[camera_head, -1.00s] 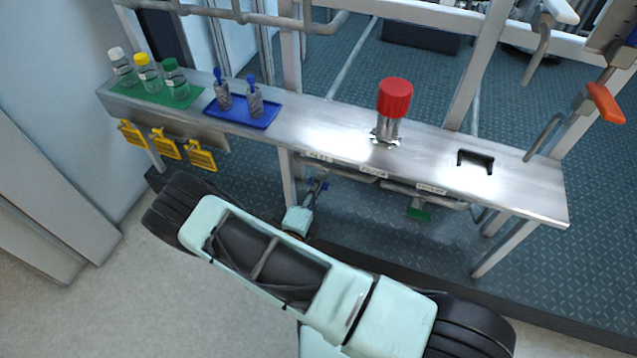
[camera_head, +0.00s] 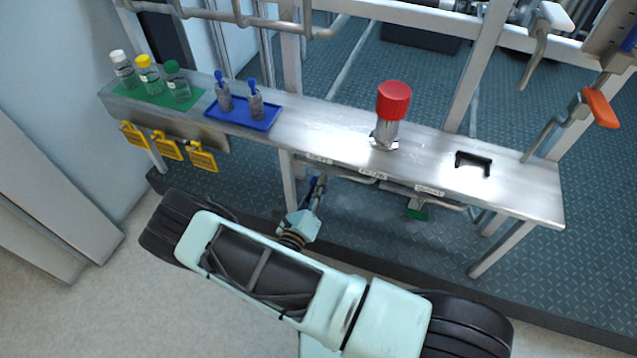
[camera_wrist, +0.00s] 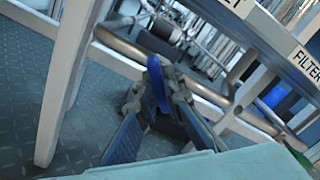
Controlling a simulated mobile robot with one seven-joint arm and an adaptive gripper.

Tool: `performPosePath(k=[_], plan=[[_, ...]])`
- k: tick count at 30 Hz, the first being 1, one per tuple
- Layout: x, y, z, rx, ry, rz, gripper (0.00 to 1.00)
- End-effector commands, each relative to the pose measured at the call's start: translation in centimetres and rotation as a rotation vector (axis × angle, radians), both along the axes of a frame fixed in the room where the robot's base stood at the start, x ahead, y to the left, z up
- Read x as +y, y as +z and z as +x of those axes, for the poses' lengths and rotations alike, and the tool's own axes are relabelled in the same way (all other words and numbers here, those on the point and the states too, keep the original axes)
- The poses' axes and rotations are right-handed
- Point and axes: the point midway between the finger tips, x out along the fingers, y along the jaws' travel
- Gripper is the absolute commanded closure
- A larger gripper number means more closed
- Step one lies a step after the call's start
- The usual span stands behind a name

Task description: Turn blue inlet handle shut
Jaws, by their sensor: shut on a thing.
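The blue inlet handle (camera_wrist: 157,84) stands up between the fingers of my gripper (camera_wrist: 158,92) in the wrist view, below the grey inlet pipe (camera_wrist: 125,45). The gripper's grey fingertips close on it from both sides, and its blue finger parts spread below. In the head view my gripper (camera_head: 316,188) is under the bench front, below the left label. The handle is small there and hard to separate from the blue finger parts. The valve body is mostly hidden behind the gripper, so I cannot tell the handle's exact angle to the pipe.
The metal bench (camera_head: 335,135) runs above my gripper, with a bench leg (camera_head: 288,180) close on its left. A green handle (camera_head: 417,214) hangs under the bench to the right. A red-capped vessel (camera_head: 394,101), bottles and a blue tray (camera_head: 240,118) stand on top.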

Motion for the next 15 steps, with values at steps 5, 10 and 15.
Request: performPosePath(k=[5, 10, 15], plan=[[0.07, 0.08, -0.02, -0.056, 0.001, 0.157, 1.0], [0.0, 0.09, -0.02, -0.112, 0.0, 0.307, 1.0], [-0.01, 0.11, 0.0, -0.164, -0.001, 0.451, 1.0]])
